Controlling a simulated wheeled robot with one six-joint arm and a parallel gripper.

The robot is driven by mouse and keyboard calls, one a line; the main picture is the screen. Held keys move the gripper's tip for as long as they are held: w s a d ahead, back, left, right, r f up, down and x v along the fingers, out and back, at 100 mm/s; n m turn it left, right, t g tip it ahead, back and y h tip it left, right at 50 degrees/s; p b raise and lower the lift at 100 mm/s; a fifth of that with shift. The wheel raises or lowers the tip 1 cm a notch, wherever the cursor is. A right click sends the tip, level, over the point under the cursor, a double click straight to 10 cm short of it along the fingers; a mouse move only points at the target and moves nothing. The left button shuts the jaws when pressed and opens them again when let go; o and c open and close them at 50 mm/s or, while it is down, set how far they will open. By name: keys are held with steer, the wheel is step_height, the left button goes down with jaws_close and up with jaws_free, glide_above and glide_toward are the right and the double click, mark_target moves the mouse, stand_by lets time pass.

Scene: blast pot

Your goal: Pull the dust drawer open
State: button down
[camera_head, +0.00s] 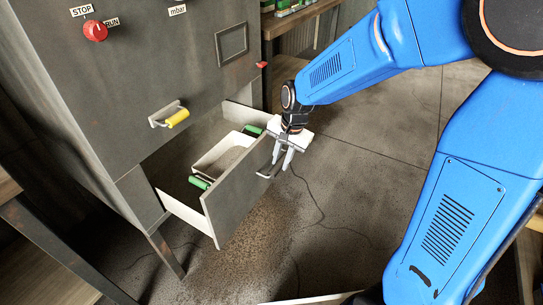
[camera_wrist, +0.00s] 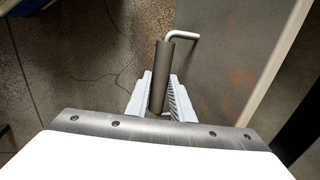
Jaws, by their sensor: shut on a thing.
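The dust drawer (camera_head: 246,185) stands pulled out of the lower part of the grey cabinet, with its inside showing. A white tray (camera_head: 210,160) with green grips lies in it. My gripper (camera_head: 283,160) is at the drawer's front and shut on the drawer handle (camera_head: 266,173). In the wrist view my gripper's fingers (camera_wrist: 160,95) lie on both sides of the handle's dark grip (camera_wrist: 165,60). The bent metal end of the handle meets the drawer front (camera_wrist: 232,70). Part of the handle is hidden by the fingers.
The grey cabinet (camera_head: 150,80) carries a red knob (camera_head: 95,31), a yellow-gripped handle (camera_head: 177,118) and a small framed panel (camera_head: 232,44). A bench (camera_head: 288,22) stands behind it. A table edge (camera_head: 60,250) is at lower left. The stained floor (camera_head: 350,190) before the drawer is clear apart from a thin dark line.

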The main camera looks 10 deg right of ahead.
steer(key=shift+s+d, duration=0.55)
steer(key=shift+d, duration=0.2)
steer(key=c, duration=1.6)
jaws_free()
steer(key=shift+o, duration=0.2)
step_height(320, 180, up, 17)
steer(key=s+d, duration=0.2)
steer(key=shift+d, duration=0.35)
steer(key=s+d+f+n+t+h, duration=0.1)
steer(key=s+d+n, duration=0.2)
steer(key=s+d, duration=0.4)
steer(key=s+d+f+n+t, duration=0.2)
steer(key=s+d+n, duration=0.2)
steer(key=s+d, duration=0.4)
steer(key=s, duration=0.6)
steer(key=shift+s+t+h, duration=0.3)
steer(key=shift+s+h, duration=0.1)
